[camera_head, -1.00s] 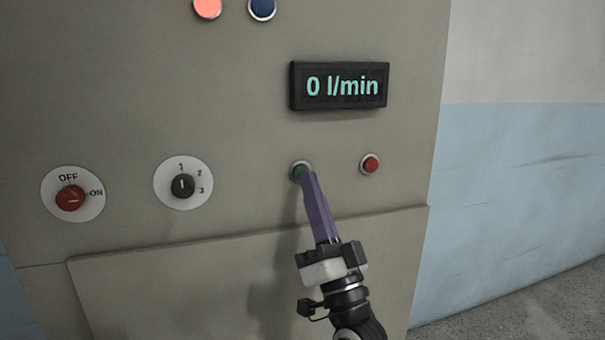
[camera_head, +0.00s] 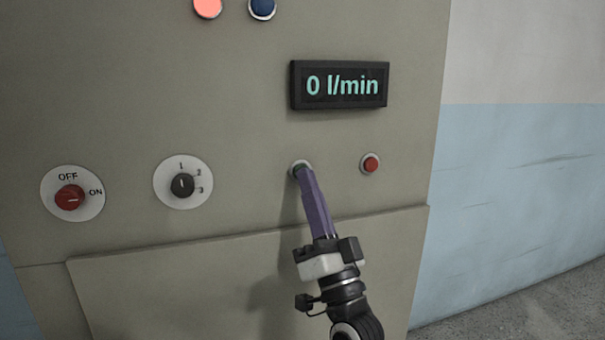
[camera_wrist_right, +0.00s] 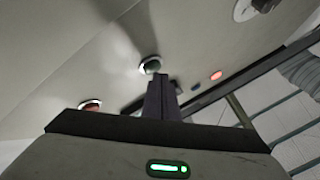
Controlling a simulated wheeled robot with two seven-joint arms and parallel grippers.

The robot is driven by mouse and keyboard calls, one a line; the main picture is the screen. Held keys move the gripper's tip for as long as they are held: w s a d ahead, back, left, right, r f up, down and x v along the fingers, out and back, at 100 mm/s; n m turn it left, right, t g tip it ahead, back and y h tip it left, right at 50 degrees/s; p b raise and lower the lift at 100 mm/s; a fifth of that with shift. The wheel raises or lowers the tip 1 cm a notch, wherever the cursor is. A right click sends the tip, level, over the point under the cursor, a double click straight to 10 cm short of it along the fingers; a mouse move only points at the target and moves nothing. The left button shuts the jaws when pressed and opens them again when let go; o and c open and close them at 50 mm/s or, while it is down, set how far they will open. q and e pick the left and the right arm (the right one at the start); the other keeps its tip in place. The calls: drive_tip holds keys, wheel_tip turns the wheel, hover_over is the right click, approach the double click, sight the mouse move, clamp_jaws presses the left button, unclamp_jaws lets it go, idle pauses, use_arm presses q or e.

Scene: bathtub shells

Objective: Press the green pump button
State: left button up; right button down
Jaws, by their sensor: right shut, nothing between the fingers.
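The green pump button (camera_head: 298,167) sits in a pale ring on the grey panel, below the display. My right gripper (camera_head: 304,174) is shut and empty. Its purple fingers point up at the button, and the tips cover most of it in the head view. In the right wrist view the green button (camera_wrist_right: 151,66) shows just beyond the tips of the fingers (camera_wrist_right: 159,80). I cannot tell whether the tips touch it. The display (camera_head: 340,86) reads 0 l/min. My left gripper is not in view.
A red button (camera_head: 371,164) is right of the green one. A selector knob (camera_head: 182,185) marked 1, 2, 3 and a red OFF/ON switch (camera_head: 69,198) are to the left. An orange lamp (camera_head: 207,8) and a blue button (camera_head: 262,9) are above. A ledge (camera_head: 170,255) juts out below.

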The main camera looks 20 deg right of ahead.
drive_tip(key=shift+w, duration=0.3)
idle(0.5)
drive_tip(key=shift+s+p, duration=0.3)
drive_tip(key=shift+s, duration=0.5)
drive_tip(key=shift+s, duration=0.1)
drive_tip(key=s+p, duration=0.2)
drive_tip(key=s, duration=0.3)
drive_tip(key=shift+d, duration=0.1)
drive_tip(key=shift+w, duration=0.1)
idle(0.3)
